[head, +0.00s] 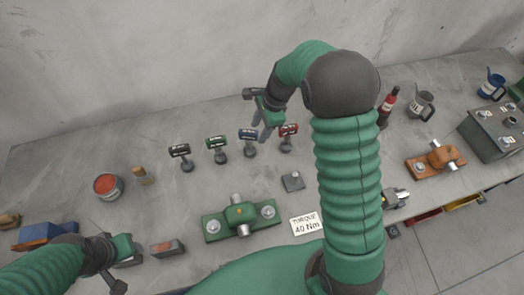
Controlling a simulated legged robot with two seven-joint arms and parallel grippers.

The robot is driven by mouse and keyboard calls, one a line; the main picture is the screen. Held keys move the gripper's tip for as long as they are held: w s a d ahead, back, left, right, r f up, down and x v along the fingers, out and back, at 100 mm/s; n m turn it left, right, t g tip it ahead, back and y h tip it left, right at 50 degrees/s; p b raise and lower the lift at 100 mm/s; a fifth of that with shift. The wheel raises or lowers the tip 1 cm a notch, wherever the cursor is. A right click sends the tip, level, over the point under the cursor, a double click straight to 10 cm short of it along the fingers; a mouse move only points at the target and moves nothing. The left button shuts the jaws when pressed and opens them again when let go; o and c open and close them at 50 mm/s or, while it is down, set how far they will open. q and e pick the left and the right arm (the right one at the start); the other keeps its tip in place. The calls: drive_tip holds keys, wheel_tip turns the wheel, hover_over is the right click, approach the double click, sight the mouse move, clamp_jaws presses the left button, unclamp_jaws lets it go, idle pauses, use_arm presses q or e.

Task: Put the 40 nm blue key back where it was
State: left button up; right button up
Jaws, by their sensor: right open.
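The blue-headed key (249,136) stands upright in a row on the bench, between the green key (216,143) and the red key (288,130). A black key (180,151) stands at the row's left end. The print on the heads is too small to read. My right gripper (266,122) is open above the row, its fingers in the picture between the blue and red heads. I cannot tell whether it touches either one. My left gripper (121,260) is low at the left, by a grey block; its jaws are unclear.
A card reading "TORQUE 40 Nm" (306,224) lies near the front edge, beside a green clamp-like fixture (239,219). A small grey block (293,181) lies behind the card. A red tin (107,187) is left; an orange fixture (436,160) and jugs are right.

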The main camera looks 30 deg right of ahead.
drive_tip(key=s+a+n+h, duration=0.1)
drive_tip(key=s+a+n, duration=0.2)
drive_tip(key=s+n, duration=0.35)
drive_tip(key=s+a+r+n+t+h, duration=0.1)
drive_tip(key=s+a+n, duration=0.2)
drive_tip(key=s+n, duration=0.3)
drive_tip(key=s+a+n+h, duration=0.1)
drive_tip(key=s+a+n, duration=0.2)
drive_tip(key=s+n, duration=0.3)
use_arm(q)
drive_tip(key=s+b+x, duration=0.1)
drive_tip(key=b+x, duration=0.5)
drive_tip(key=shift+s+a, duration=0.2)
drive_tip(key=shift+s, duration=0.2)
use_arm(e)
wheel_tip(320, 180, down, 6)
drive_tip(key=w+n, duration=0.1)
drive_tip(key=shift+w+d, duration=0.2)
drive_tip(key=shift+d, duration=0.05)
use_arm(q)
drive_tip(key=shift+d+f, duration=0.15)
use_arm(e)
drive_tip(key=shift+d+f, duration=0.1)
drive_tip(key=shift+d, duration=0.05)
